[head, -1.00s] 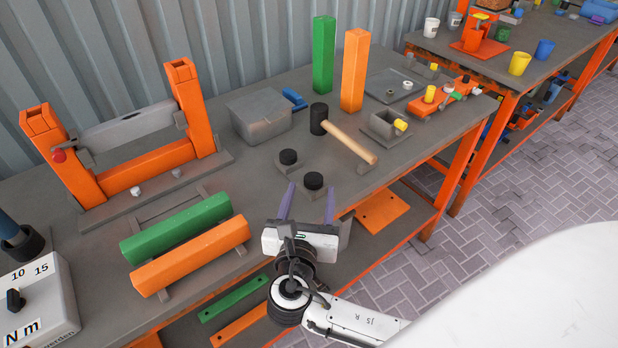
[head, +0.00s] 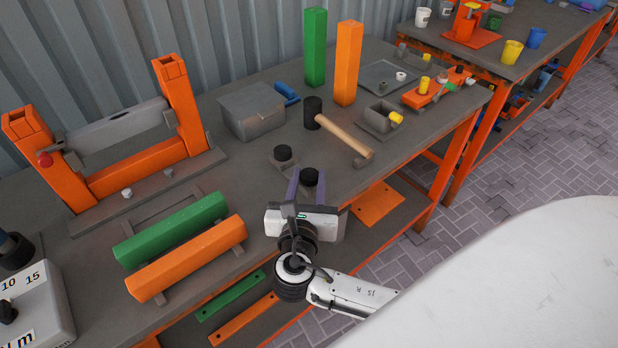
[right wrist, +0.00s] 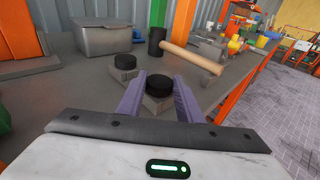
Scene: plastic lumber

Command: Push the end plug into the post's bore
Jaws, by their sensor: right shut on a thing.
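A black round end plug (head: 311,177) sits on a small grey block near the table's front edge. My right gripper (head: 307,184) is shut on this plug, one purple finger on each side. The right wrist view shows the plug (right wrist: 159,84) between the fingertips, still at its block (right wrist: 157,104). A second black plug (head: 283,153) stands on its own block just behind. Two orange uprights (head: 180,110) with open tops stand in a frame at the left; I cannot tell which post's bore is meant. My left gripper is not in view.
A green post (head: 172,228) and an orange post (head: 188,260) lie on supports at the front. A green post (head: 315,50) and an orange post (head: 348,65) stand at the back. A mallet (head: 340,135) and a grey box (head: 252,110) lie behind the plugs.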

